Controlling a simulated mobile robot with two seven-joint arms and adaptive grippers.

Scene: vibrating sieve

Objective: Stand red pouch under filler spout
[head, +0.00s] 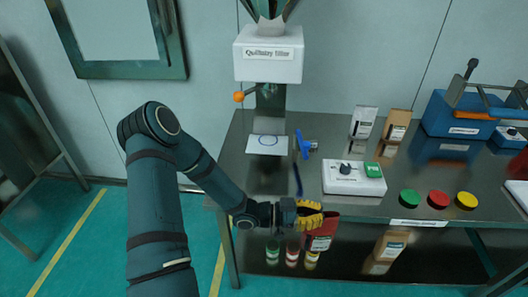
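The red pouch (325,229), with a white label, is at the table's front edge. My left gripper (311,215), with yellow fingers, is shut on its upper part. The fingers hide some of the pouch. The white filler (268,68) stands at the back of the table, with a dark column below it and an orange-tipped lever (239,97) at its left. A white pad (267,145) with a circle lies below the filler, with nothing standing on it. The spout itself is hard to make out. My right gripper is not in view.
A blue tool (306,145) lies right of the pad. A white control box (353,179) with a green button sits near the pouch. White (364,121) and brown (397,126) pouches stand behind it. Green, red and yellow discs (438,199) lie at right. Table left of the box is mostly clear.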

